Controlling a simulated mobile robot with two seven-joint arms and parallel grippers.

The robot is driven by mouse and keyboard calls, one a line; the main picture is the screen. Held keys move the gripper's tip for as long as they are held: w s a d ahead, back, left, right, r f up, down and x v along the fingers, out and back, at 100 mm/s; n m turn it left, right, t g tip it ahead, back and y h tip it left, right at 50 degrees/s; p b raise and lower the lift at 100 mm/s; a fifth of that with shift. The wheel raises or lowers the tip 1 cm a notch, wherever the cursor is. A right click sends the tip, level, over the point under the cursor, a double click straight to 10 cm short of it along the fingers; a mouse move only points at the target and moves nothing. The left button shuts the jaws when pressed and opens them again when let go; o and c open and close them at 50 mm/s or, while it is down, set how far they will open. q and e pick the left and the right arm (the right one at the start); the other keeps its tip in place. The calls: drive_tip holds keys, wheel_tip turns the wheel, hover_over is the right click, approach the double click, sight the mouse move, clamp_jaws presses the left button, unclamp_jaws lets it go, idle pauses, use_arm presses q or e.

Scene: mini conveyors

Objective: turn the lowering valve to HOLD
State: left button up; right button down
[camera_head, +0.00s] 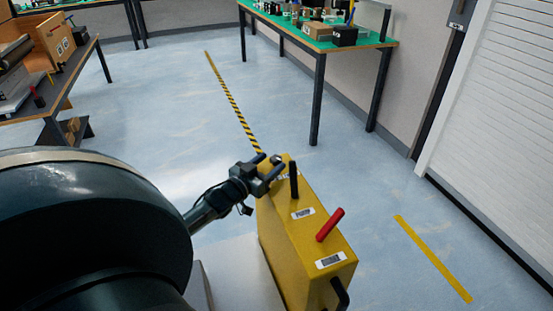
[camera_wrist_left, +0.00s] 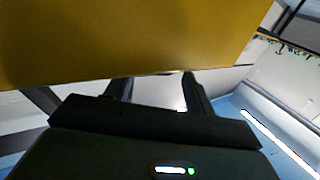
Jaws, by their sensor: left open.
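A yellow box (camera_head: 284,232) stands low in front of me in the head view. Its top carries an upright black lever (camera_head: 293,180), a tilted red lever (camera_head: 330,225) and small labels too small to read. I cannot tell which lever is the lowering valve. My left gripper (camera_head: 268,165) is open at the far left end of the box top, left of the black lever. A small dark knob (camera_head: 276,158) shows by its fingertips; I cannot tell if they touch it. In the left wrist view the open fingers (camera_wrist_left: 158,82) reach toward the yellow surface (camera_wrist_left: 120,35). My right gripper is out of view.
A green-topped bench (camera_head: 282,25) with several items stands at the back. A dark table (camera_head: 75,65) with boxes is at the left. A white shutter (camera_head: 500,130) is at the right. The floor right of the yellow box is clear, with a yellow stripe (camera_head: 432,258).

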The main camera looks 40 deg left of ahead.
sight(272, 162)
use_arm(q)
drive_tip(key=shift+w, duration=1.9)
drive_tip(key=c, duration=1)
drive_tip(key=shift+o, duration=0.2)
